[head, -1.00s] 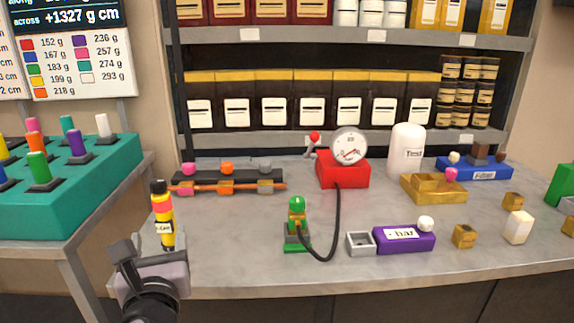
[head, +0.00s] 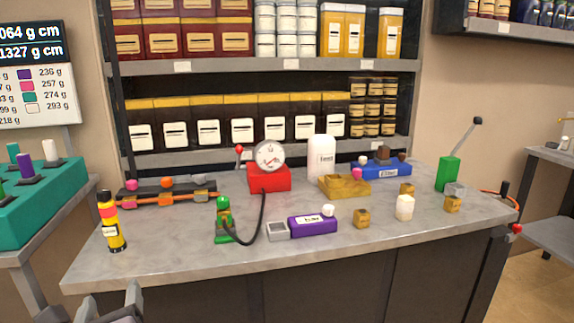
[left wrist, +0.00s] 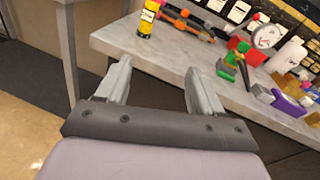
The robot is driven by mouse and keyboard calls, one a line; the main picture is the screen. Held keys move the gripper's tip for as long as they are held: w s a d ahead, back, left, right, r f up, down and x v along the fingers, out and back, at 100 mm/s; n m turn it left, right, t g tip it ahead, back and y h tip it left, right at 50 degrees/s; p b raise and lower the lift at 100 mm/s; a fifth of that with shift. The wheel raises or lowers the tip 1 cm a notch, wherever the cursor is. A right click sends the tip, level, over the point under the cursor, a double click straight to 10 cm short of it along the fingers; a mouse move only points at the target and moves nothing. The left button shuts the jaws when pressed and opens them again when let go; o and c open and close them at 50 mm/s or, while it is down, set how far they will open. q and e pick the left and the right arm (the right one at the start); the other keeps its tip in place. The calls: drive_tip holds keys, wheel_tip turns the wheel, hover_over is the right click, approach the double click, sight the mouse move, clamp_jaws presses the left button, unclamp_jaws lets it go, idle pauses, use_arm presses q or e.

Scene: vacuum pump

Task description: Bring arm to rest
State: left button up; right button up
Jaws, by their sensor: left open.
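My left gripper (left wrist: 158,88) is open and empty in the left wrist view, its two grey fingers spread in front of the table's near edge. In the head view only a part of it shows at the bottom left, below the grey table (head: 190,262). The yellow and black bottle (head: 111,222) stands upright at the table's left front corner, apart from the gripper; it also shows in the left wrist view (left wrist: 148,18). My right gripper is in neither view.
On the table stand a red gauge box (head: 269,178), a green pump piece (head: 223,222) with a black hose, a purple box (head: 312,225), a white bottle (head: 321,158) and a green lever block (head: 449,173). A teal peg stand (head: 45,205) is at the left. The table's front strip is clear.

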use_arm(q)
drive_tip(key=s+d+f+n+g+h+p, duration=0.1)
drive_tip(key=d+f+n+g+h+p, duration=0.15)
drive_tip(key=f+n, duration=0.3)
drive_tip(key=s+d+f+n+g+h+p, duration=0.1)
drive_tip(key=s+d+f+n+h, duration=0.1)
drive_tip(key=f+n+h, duration=0.35)
drive_tip(key=s+d+f+n+g+h+p, duration=0.1)
drive_tip(key=s+f+n+p, duration=0.3)
drive_tip(key=s+f+n, duration=0.6)
drive_tip(key=s+d+n, duration=0.1)
drive_tip(key=s+n, duration=0.1)
drive_tip(key=n, duration=0.3)
drive_tip(key=shift+d+f+n+g, duration=0.2)
drive_tip(key=shift+d+n+g, duration=0.05)
drive_tip(key=shift+n+g, duration=0.15)
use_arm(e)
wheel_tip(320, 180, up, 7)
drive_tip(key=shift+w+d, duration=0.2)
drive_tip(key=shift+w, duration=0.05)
